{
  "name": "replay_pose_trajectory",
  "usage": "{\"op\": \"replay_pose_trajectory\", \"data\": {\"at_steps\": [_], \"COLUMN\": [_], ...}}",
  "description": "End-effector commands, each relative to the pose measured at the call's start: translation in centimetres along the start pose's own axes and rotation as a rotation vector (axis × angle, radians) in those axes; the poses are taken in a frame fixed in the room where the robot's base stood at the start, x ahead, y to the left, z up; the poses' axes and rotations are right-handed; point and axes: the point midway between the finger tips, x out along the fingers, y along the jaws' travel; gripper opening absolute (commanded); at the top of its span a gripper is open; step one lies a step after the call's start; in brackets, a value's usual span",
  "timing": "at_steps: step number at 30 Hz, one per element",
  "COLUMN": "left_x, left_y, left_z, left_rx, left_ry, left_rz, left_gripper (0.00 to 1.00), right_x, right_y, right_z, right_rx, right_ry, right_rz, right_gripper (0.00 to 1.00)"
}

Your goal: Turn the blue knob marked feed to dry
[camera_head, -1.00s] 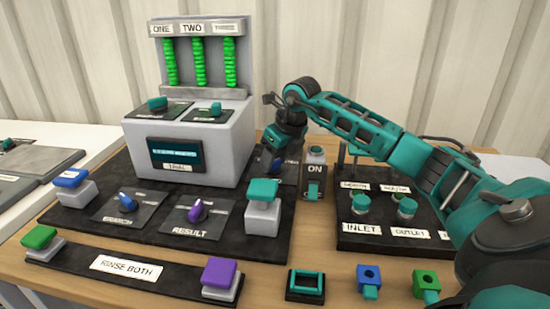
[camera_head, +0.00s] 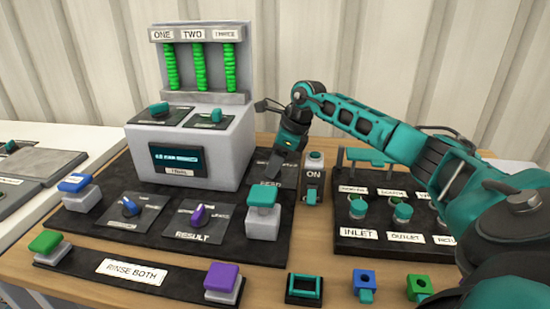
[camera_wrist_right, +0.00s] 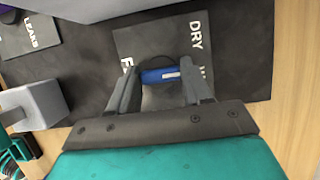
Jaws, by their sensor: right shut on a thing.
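The blue knob (camera_wrist_right: 160,76) sits on a dark plate (camera_wrist_right: 137,42) in the right wrist view, between the two fingers of my right gripper (camera_wrist_right: 161,80). The fingers are shut on it from both sides. Its white mark lies toward the right of the picture. The word DRY (camera_wrist_right: 196,33) is printed on the plate's upper right; another label at lower right is partly hidden by a finger. In the head view my right gripper (camera_head: 275,162) reaches down beside the grey housing and hides the knob. My left gripper is not in view.
A teal-topped grey block (camera_head: 262,210) stands in front of my right gripper. The grey housing (camera_head: 215,150) is close on its left, and the ON switch (camera_head: 313,180) close on its right. The inlet and outlet panel (camera_head: 385,250) lies further right.

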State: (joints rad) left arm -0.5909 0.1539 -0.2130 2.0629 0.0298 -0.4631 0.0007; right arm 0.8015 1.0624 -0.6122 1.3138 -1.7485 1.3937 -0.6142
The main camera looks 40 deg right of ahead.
Motion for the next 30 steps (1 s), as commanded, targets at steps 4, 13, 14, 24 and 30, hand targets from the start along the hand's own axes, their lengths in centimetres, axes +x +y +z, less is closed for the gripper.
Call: {"op": "replay_pose_trajectory", "data": {"at_steps": [4, 13, 14, 24, 30], "left_x": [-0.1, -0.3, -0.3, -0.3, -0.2], "left_y": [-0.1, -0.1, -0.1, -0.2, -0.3], "left_z": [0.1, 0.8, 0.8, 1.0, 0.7], "left_rx": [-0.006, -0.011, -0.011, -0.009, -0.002], "left_ry": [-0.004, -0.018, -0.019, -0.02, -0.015], "left_rz": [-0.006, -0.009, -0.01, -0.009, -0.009], "left_gripper": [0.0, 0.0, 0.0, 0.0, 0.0], "right_x": [-0.2, -0.1, -0.1, 0.0, 0.0], "right_y": [-0.1, -0.2, -0.2, -0.3, -0.3], "right_z": [0.2, 0.2, 0.2, 0.2, 0.1], "right_rx": [-0.125, -0.365, -0.385, -0.548, -0.585], "right_ry": [-0.003, -0.003, -0.003, -0.002, -0.001], "right_rz": [0.053, 0.151, 0.159, 0.225, 0.24], "right_gripper": [0.18, 0.18, 0.18, 0.18, 0.18]}}
